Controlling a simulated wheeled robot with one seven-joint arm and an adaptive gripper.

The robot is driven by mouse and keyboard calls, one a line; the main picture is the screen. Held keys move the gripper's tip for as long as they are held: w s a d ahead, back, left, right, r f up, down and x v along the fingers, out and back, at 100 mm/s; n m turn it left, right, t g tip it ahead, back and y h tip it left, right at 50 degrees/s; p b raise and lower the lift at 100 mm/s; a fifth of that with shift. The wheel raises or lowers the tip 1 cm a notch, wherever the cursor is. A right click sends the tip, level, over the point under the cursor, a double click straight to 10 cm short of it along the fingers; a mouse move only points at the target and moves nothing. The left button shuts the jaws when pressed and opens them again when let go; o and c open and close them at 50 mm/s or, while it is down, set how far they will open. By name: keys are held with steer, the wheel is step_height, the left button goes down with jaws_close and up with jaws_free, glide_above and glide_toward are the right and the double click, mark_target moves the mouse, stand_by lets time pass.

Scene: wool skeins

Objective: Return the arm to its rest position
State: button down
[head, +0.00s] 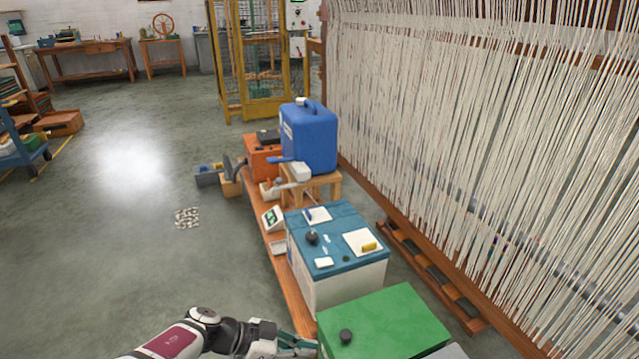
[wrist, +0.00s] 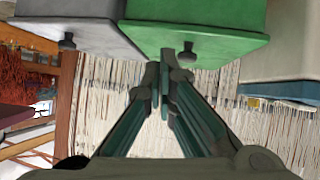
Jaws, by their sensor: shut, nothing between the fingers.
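My arm comes in from the bottom edge of the head view, and my gripper (head: 312,347) is at its right end, beside the near left side of a green box (head: 385,325). In the wrist view my gripper (wrist: 165,62) has its two dark green fingers together at the tips, with nothing between them. The fingertips overlap the edge of the green box (wrist: 200,40) in that view; I cannot tell whether they touch it.
A teal-topped cabinet (head: 350,243) with small items stands beyond the green box. A blue canister (head: 309,137) sits on a wooden stool (head: 325,183). A loom with white threads (head: 460,130) fills the right. Open grey floor (head: 110,250) lies to the left.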

steer(key=s+d+r+n+g+y, duration=0.2)
steer(key=s+d+r+y, duration=0.15)
steer(key=r, duration=0.65)
steer(key=s+d+r+n+g+y, duration=0.25)
steer(key=d+r, duration=0.25)
steer(key=r, duration=0.4)
steer(key=s+d+r+n+g+y, duration=0.2)
steer(key=d+r+y, duration=0.2)
steer(key=r, duration=0.6)
steer(key=s+d+r+n+t+y, duration=0.15)
steer(key=s+d+r+n, duration=0.3)
steer(key=s, duration=0.45)
steer(key=s+d+r+n+t, duration=0.3)
steer(key=s+d+r, duration=0.15)
steer(key=s, duration=0.55)
step_height(320, 180, up, 30)
steer(key=d+t+p, duration=0.1)
steer(key=t+p, duration=0.3)
steer(key=p, duration=2.5)
steer(key=shift+w+d+r, duration=0.15)
steer(key=shift+w+r, duration=0.1)
steer(key=shift+w, duration=0.05)
